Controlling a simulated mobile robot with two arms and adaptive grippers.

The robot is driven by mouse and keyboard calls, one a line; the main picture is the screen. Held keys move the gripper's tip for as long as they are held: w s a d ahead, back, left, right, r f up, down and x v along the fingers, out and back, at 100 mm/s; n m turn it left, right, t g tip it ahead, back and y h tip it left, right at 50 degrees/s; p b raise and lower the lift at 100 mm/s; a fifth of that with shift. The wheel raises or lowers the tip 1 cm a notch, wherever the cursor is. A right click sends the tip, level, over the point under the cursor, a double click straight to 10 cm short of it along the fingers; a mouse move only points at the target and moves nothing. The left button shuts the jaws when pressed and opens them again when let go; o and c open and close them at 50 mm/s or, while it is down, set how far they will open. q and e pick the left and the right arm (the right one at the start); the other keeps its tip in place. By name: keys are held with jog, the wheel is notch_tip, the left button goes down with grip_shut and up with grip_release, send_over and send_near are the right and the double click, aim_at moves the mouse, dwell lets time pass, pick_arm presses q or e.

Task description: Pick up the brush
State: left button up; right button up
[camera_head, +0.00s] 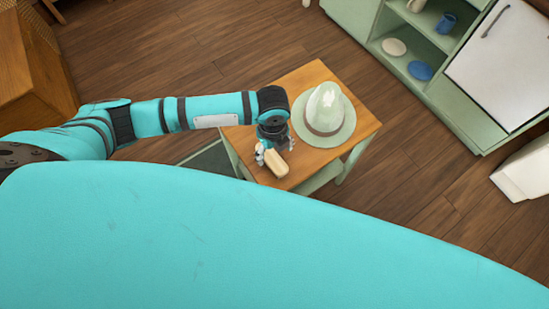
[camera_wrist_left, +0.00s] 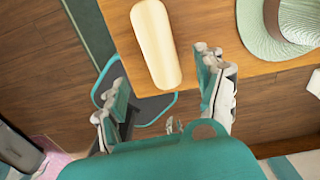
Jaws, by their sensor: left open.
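The brush (camera_head: 277,165) is a pale wooden, rounded oblong piece. It lies on the front part of a small wood-topped table (camera_head: 297,82). In the left wrist view the brush (camera_wrist_left: 156,42) shows its smooth side up; no bristles can be seen. My left gripper (camera_head: 273,148) is open and just above the brush. In the wrist view the near end of the brush shows between the open fingers of the left gripper (camera_wrist_left: 160,88), with most of it beyond them. No grip on it shows. My right gripper is not in view.
A pale green hat (camera_head: 325,108) with a brown band sits on the same table, close to my left gripper. A green shelf unit (camera_head: 376,32) with dishes stands at the upper right. A white box (camera_head: 524,170) is at the right edge. Wooden floor lies between.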

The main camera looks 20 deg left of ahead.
aim_at(272, 157)
pick_arm(q)
jog(key=shift+w+a+f, duration=0.1)
jog(key=shift+f, duration=1.05)
jog(key=shift+w+a+f, duration=0.15)
jog(key=shift+f, duration=0.95)
jog(key=shift+w+a+f, duration=0.1)
jog(key=shift+f, duration=1.05)
jog(key=c, duration=1.3)
jog(key=shift+r, duration=0.15)
jog(key=shift+r, duration=0.6)
notch_tip(272, 157, up, 2)
jog(key=shift+r, duration=0.2)
jog(key=s+d, duration=0.1)
jog(key=s, duration=0.4)
jog(key=s+d, duration=0.1)
jog(key=s, duration=0.4)
jog(key=s+d+r, duration=0.1)
jog(key=s, duration=0.4)
jog(key=shift+s+r+b, duration=0.1)
jog(key=shift+s+b, duration=0.25)
jog(key=shift+s, duration=0.05)
